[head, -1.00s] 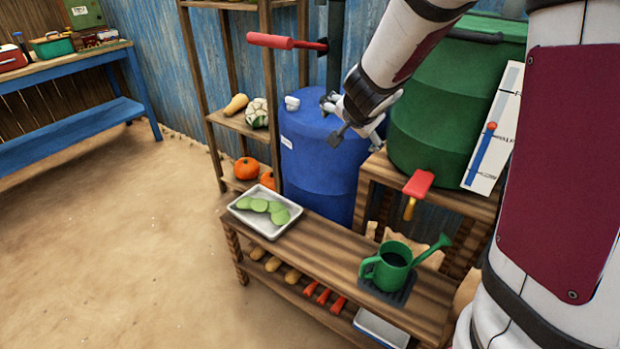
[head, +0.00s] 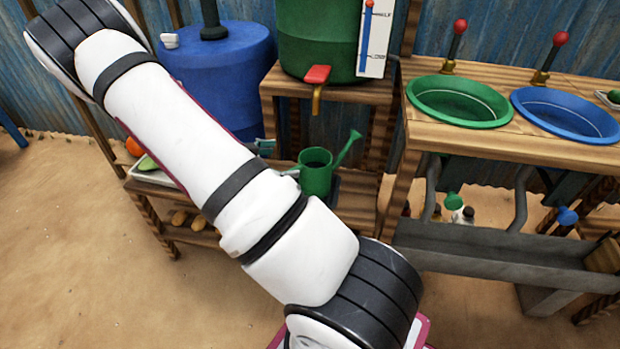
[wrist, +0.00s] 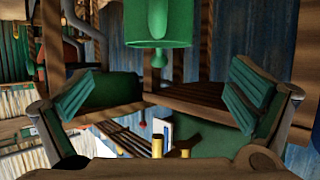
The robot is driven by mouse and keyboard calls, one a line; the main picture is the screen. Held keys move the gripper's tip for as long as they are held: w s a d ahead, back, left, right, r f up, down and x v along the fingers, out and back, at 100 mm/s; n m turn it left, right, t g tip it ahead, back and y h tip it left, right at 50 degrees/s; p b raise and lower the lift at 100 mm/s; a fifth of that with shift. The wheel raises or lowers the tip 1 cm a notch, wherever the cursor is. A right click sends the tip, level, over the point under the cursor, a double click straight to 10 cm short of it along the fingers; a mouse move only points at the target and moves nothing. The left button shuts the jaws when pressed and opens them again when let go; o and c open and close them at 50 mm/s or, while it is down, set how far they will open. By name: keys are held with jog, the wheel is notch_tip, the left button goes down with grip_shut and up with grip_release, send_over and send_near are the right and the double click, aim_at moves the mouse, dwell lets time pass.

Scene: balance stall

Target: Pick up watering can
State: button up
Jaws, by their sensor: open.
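The green watering can (head: 316,180) stands upright on the low wooden bench in the head view, with its spout pointing up and right. In the wrist view, which looks upside down, the can (wrist: 177,38) is at the top middle, with its handle facing the camera. My gripper (wrist: 158,96) is open and empty, with its green-padded fingers wide apart on either side of the picture. The can is ahead of the fingers, apart from them. In the head view my gripper (head: 264,148) is just left of the can, mostly hidden behind my arm.
The green barrel (head: 320,45) with a red-handled tap (head: 317,76) stands on a shelf behind the can. A blue barrel (head: 230,70) is behind my arm. A table with a green basin (head: 459,102) and a blue basin (head: 566,115) is at right.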

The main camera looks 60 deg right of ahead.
jog(key=b, duration=0.2)
send_near(318, 156)
jog(key=x, duration=0.3)
jog(key=shift+d+f, duration=0.25)
jog(key=shift+f, duration=0.25)
jog(key=b+x, duration=0.1)
jog(key=x, duration=0.4)
jog(key=shift+s+d+b, duration=0.25)
jog(key=shift+b, duration=0.15)
jog(key=c, duration=1.8)
jog(key=shift+r, duration=0.1)
jog(key=shift+c, duration=0.5)
jog(key=shift+r, duration=0.1)
